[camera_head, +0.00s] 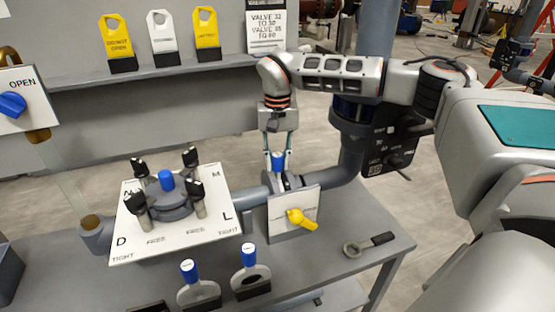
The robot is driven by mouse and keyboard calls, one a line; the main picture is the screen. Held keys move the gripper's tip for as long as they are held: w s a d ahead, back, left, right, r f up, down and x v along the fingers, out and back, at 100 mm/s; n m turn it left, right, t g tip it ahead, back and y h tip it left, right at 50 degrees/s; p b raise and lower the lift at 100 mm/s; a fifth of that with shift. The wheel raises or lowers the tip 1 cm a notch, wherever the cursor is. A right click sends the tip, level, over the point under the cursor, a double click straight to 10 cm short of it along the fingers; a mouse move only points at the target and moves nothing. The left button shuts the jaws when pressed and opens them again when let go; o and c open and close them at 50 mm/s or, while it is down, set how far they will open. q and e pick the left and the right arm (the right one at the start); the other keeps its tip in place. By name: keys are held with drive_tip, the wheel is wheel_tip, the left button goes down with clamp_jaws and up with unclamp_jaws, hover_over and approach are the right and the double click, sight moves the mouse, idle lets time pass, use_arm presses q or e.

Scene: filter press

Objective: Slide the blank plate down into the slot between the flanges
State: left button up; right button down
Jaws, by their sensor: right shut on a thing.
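My right gripper (278,152) reaches down from above and is shut on the blue handle (278,161) of a plate. The plate is mostly hidden behind a white panel with a yellow lever; I cannot tell whether it is blank or how deep it sits among the dark grey parts on the pipe (340,173). To the left, a round grey flange assembly (172,210) with several black-knobbed bolts stands at a white lettered board (140,248). A blue handle (166,180) stands at its middle. My left gripper is out of view.
Two blue-handled plates (188,270) (249,255) stand in holders at the front of the grey bench (350,215). The yellow lever (302,219) juts forward. A black-handled wrench (370,244) lies at right. Yellow and white tags (118,40) stand on the back shelf.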

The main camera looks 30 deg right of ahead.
drive_tip(key=c, duration=1.7)
unclamp_jaws()
wheel_tip(320, 180, up, 12)
